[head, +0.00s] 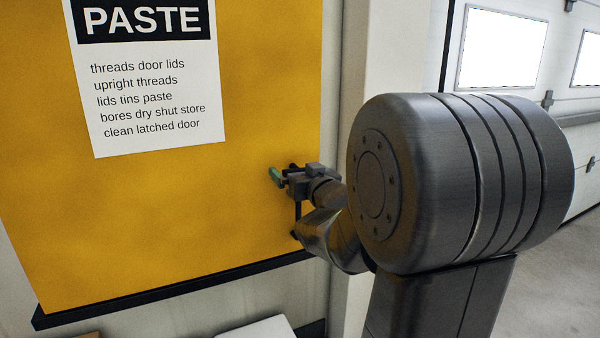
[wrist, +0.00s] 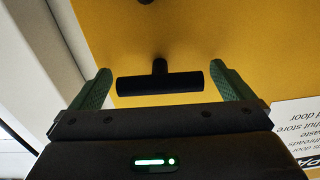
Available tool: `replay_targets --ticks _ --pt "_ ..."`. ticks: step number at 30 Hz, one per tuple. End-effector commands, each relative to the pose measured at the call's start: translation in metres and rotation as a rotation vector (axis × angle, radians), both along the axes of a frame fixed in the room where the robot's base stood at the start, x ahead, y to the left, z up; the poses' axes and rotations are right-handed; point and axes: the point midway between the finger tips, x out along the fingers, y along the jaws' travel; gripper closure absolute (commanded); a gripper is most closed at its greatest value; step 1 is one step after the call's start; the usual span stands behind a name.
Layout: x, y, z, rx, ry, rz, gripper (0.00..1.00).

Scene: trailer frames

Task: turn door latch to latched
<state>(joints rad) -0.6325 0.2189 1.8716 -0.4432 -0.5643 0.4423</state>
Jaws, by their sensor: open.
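The door (head: 150,220) is a yellow panel filling the left of the head view; it also shows in the wrist view (wrist: 260,50). In the wrist view a black T-shaped latch handle (wrist: 160,84) stands out from the door. Its bar lies crosswise between my fingers, its ends close to both; contact is not clear. My gripper (wrist: 160,70) is open, with one green finger on each side of the bar. In the head view my gripper (head: 277,177) is at the door's right edge, and the latch handle cannot be made out behind it.
A white PASTE notice (head: 150,110) hangs at upper left. A pale post (head: 350,70) stands right of the door. A dark ledge (head: 180,289) runs beneath it, with a white object (head: 255,329) lower down.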

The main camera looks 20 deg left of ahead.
Motion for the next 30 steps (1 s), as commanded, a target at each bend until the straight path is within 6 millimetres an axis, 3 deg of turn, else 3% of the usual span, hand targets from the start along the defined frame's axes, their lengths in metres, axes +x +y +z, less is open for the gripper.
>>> replay_targets --ticks 1,5,23,24,25,30 --pt "0.0000 -0.0001 0.0000 0.000 0.000 0.000 0.06" --pt "0.0000 -0.0002 0.0001 0.000 0.000 0.000 0.31" --pt "-0.0001 -0.0003 0.0008 -0.051 -0.061 0.000 0.32" --pt "-0.0001 -0.0003 0.0008 -0.051 -0.061 0.000 0.06" --pt "-0.0001 -0.0003 0.0007 -0.051 -0.061 0.000 0.00" --pt "-0.0001 -0.0003 0.0005 -0.049 -0.059 0.000 0.00"
